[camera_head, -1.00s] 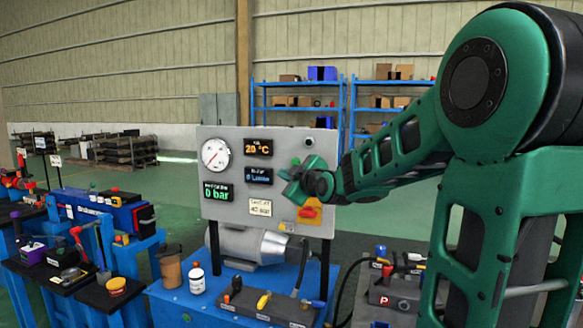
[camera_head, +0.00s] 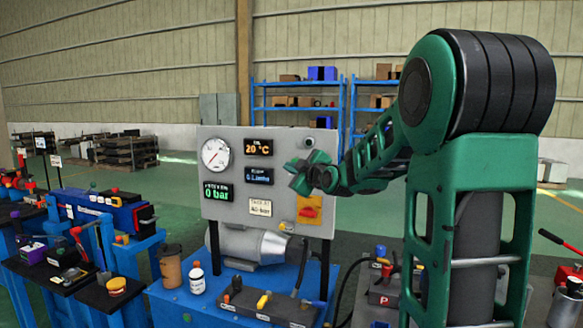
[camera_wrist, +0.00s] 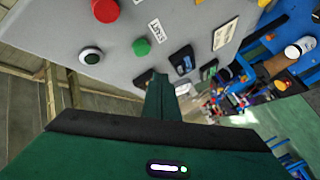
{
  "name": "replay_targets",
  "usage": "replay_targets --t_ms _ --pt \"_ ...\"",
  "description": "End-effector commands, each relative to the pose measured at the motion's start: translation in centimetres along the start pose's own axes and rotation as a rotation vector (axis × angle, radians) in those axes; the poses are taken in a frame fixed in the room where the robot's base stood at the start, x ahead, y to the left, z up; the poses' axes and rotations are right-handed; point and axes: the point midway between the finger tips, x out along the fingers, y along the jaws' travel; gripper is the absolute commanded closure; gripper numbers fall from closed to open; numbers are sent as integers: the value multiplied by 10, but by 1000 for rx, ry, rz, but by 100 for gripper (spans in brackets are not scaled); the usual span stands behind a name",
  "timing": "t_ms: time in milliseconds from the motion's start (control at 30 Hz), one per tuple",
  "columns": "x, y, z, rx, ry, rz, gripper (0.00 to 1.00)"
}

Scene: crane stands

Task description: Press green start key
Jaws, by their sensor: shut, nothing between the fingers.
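The green start key (camera_wrist: 141,47) is a round green button on the grey panel (camera_head: 230,137), seen clearly in the wrist view. A red button (camera_wrist: 105,10) and a dark round knob with a pale ring (camera_wrist: 91,55) are near it. My gripper (camera_head: 294,175) is in front of the panel's right part in the head view and seems to cover the key there. In the wrist view my gripper's fingers (camera_wrist: 158,82) are together and empty, pointing at the panel a little below the green key. I cannot tell the exact gap to the panel.
A pressure gauge (camera_head: 216,153) and small displays are on the panel's left. An orange plate with a red switch (camera_head: 309,211) is below my gripper. A blue bench (camera_head: 190,310) stands under the panel, with a brown cup (camera_head: 170,268) and a white bottle (camera_head: 197,278).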

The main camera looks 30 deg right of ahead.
Motion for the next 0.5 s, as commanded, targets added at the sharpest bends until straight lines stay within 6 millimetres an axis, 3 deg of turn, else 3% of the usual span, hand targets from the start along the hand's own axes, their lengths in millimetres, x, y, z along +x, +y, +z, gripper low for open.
replay_targets --t_ms 200,500 --pt "16 12 12 0 -2 0 100" --pt "23 17 17 0 -1 -1 100"
